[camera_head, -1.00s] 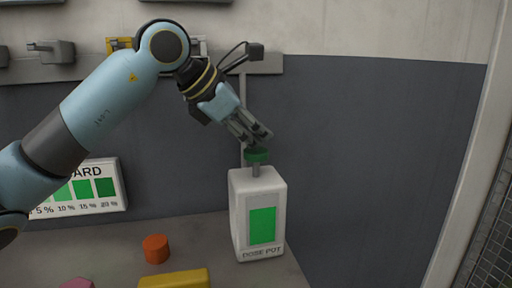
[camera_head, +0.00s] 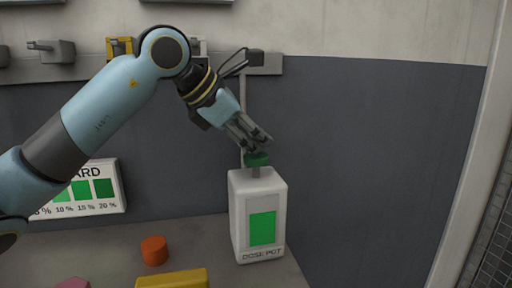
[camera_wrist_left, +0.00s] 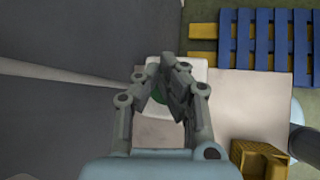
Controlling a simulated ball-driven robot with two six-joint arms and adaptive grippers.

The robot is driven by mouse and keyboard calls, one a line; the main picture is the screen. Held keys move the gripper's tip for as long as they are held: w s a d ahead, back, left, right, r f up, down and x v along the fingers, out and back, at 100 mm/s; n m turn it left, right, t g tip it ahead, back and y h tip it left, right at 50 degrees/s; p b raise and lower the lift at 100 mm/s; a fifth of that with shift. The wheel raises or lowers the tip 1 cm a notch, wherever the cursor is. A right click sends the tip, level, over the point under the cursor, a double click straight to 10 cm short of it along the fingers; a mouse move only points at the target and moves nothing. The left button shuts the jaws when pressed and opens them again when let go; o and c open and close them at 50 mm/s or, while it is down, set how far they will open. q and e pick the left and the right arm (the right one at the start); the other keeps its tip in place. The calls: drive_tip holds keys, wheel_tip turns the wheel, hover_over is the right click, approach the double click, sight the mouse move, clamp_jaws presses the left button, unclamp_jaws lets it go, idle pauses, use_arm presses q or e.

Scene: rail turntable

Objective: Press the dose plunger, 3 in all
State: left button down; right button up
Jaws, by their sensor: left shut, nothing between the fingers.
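The dose pot (camera_head: 237,215) is a white upright box with a green window and the label "DOSE POT", standing on the grey table. Its plunger (camera_head: 257,159) is a green round cap on a short grey stem on top. My left gripper (camera_head: 262,143) is shut and empty, pointing down and right with its fingertips right at the top of the cap. I cannot tell for sure whether they touch it. In the left wrist view the green cap (camera_wrist_left: 159,93) shows partly between the finger links, over the white pot top (camera_wrist_left: 193,75). My right gripper is not in view.
An orange cylinder (camera_head: 154,250), a yellow block (camera_head: 173,279) and a pink piece (camera_head: 73,284) lie on the table, left of the pot. A board (camera_head: 93,188) with green percentage squares is behind. A grey rail (camera_head: 90,69) runs along the wall.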

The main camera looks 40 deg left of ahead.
use_arm(q)
drive_tip(key=shift+f, duration=0.2)
drive_tip(key=shift+r, duration=0.1)
drive_tip(key=shift+r+p, duration=0.8)
drive_tip(key=shift+r, duration=0.85)
drive_tip(key=shift+r, duration=0.1)
wheel_tip(320, 180, up, 5)
drive_tip(key=p, duration=0.3)
idle(1.4)
